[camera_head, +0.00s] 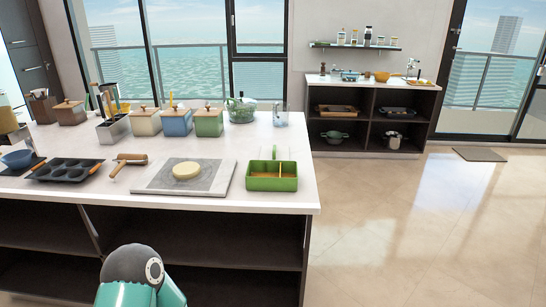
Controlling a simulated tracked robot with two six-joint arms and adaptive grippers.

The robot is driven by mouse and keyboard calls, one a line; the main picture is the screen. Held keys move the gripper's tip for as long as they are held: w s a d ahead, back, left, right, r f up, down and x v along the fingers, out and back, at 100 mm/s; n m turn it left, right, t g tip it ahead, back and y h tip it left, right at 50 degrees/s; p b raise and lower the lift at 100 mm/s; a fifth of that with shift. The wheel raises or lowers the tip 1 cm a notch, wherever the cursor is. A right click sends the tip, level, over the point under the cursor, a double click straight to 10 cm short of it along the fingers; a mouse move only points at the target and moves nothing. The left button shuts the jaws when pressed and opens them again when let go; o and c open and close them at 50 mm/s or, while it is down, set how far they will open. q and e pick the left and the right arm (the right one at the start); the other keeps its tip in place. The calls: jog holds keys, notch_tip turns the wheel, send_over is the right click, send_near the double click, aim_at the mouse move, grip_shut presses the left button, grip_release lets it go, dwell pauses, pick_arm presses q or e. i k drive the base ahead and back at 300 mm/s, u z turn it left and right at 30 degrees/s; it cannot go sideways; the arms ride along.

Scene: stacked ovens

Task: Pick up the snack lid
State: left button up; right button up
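Three canisters stand on the counter with knobbed wooden lids: a cream one (146,125), a blue one (177,124) and a green one (209,125). A green rectangular container (272,184) with compartments and a yellowish divider sits near the counter's front right corner. I cannot tell which piece is the snack lid. Neither of my grippers is in view. A teal and grey part of my arm shows at the bottom, in front of the counter.
The white counter (300,197) holds a muffin tin (65,170), a rolling pin (126,160), a grey board (212,178) with a pale round piece (187,170), and a glass pot (240,109). Open shelves lie below. Free floor (420,220) is on the right.

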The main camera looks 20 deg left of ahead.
aim_at(274, 152)
jog(key=i, duration=0.9)
jog(key=z, duration=0.2)
jog(key=k, duration=0.95)
jog(key=u, duration=0.2)
jog(key=i, duration=0.9)
jog(key=z, duration=0.05)
